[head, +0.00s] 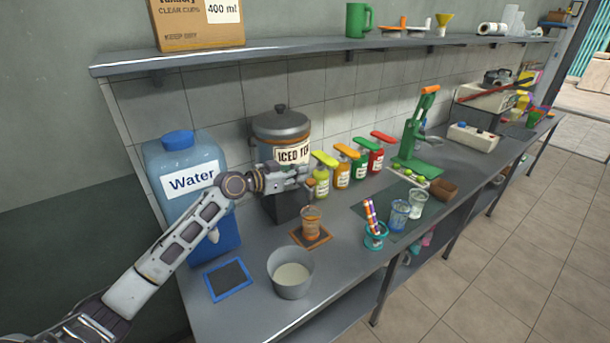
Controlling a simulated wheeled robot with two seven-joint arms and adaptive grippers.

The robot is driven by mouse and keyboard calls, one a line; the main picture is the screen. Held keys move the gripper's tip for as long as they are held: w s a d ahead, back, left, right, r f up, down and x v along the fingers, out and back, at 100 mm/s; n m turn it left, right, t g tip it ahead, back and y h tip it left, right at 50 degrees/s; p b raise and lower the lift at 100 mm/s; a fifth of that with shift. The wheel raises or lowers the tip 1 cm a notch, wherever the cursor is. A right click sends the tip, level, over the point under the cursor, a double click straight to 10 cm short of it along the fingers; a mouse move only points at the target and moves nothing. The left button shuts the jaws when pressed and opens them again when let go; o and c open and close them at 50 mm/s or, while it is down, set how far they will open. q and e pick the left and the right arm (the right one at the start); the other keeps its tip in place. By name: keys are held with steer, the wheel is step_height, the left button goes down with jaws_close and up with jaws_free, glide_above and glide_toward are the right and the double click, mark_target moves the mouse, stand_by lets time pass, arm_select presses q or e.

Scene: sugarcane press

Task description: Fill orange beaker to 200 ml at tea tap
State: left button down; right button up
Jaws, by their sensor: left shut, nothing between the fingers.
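The iced tea dispenser (281,126) is a grey lidded urn with an "ICED TE…" label, on a dark stand against the wall. My left gripper (303,173) is shut and empty in front of the urn, just below its label. It hides the tap area, so I cannot tell whether it touches the tap. The orange beaker (311,222) stands upright on a dark orange-edged mat (323,236), below and slightly right of the gripper. The beaker looks orange-brown inside; its liquid level is too small to read. My right gripper is out of view.
A blue water dispenser (187,165) stands left, with a blue-edged mat (229,281) before it. A grey bucket (290,274) is near the counter's front edge. A teal straw holder (375,237) and glasses (398,215) stand right. Syrup bottles (341,170) line the wall.

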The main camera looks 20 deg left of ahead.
arm_select(q)
steer(key=b+v, duration=0.1)
steer(key=v, duration=0.6)
steer(key=shift+b, duration=0.35)
stand_by(0.8)
